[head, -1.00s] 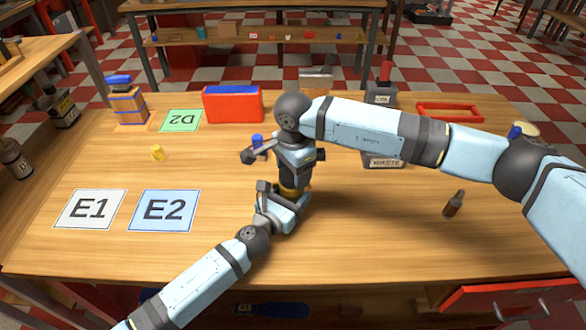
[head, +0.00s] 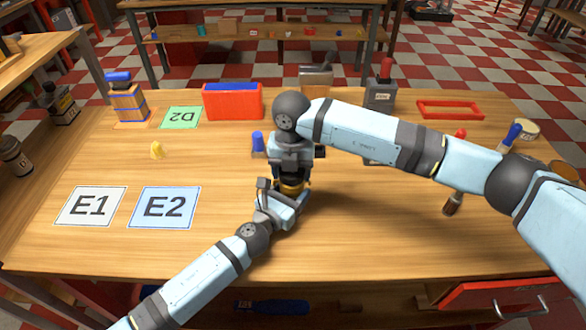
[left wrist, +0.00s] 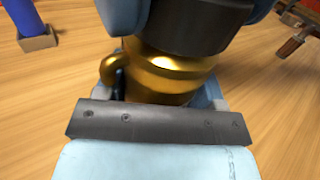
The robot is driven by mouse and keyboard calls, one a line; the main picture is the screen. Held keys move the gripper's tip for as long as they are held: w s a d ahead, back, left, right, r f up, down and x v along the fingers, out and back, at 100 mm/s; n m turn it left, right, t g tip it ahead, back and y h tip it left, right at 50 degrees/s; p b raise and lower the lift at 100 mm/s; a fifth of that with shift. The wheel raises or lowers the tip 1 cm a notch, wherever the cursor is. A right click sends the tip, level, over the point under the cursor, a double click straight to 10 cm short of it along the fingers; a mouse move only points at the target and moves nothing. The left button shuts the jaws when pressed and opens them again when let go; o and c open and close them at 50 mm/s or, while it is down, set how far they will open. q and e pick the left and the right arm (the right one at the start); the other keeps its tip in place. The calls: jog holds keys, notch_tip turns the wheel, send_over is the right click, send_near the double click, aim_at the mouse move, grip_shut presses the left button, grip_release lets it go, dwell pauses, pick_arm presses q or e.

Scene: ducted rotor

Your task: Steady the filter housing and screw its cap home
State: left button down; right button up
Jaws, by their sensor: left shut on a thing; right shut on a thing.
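The filter housing is a gold round body (head: 291,189) standing on the table, mostly covered by both hands in the head view. In the left wrist view the gold housing (left wrist: 168,75) shows a loop at its left side. My left gripper (head: 286,196) is shut on the housing from the near side, low down. My right gripper (head: 291,176) points straight down over the housing and is shut on a dark round part, which appears to be the cap (left wrist: 190,25). The cap sits right over the gold body. I cannot tell whether a gap remains between them.
Mats E1 (head: 90,207) and E2 (head: 164,208) lie at left, with a small yellow piece (head: 157,150) behind them. A blue-topped item (head: 257,142) stands close left of my right gripper. A red box (head: 232,102) stands behind. A brush (head: 453,204) lies right.

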jog(key=m, duration=0.7)
jog(key=shift+a, duration=0.15)
jog(key=m, duration=0.5)
jog(key=shift+w, duration=0.15)
jog(key=o, duration=0.9)
jog(key=shift+r, duration=0.15)
jog(key=shift+r, duration=2.1)
jog(key=shift+c, duration=0.4)
